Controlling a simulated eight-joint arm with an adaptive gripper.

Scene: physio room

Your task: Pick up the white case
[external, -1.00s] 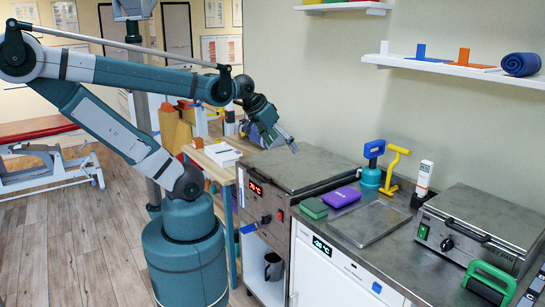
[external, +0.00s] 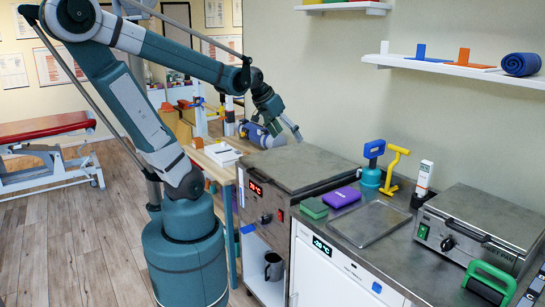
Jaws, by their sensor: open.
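A flat white item (external: 222,154), which looks like the white case, lies on the wooden table (external: 212,170) left of the steel heating unit. Small dark detail shows on its top, too small to read. My gripper (external: 297,134) is open and empty, pointing down and right above the steel unit's lid. It is to the right of the white item and apart from it.
The steel unit (external: 290,163) with a red display stands under my gripper. A purple pack (external: 341,197), a green block (external: 314,208) and a metal tray (external: 370,223) lie on the counter to the right. A blue-and-white device (external: 262,133) is behind my wrist.

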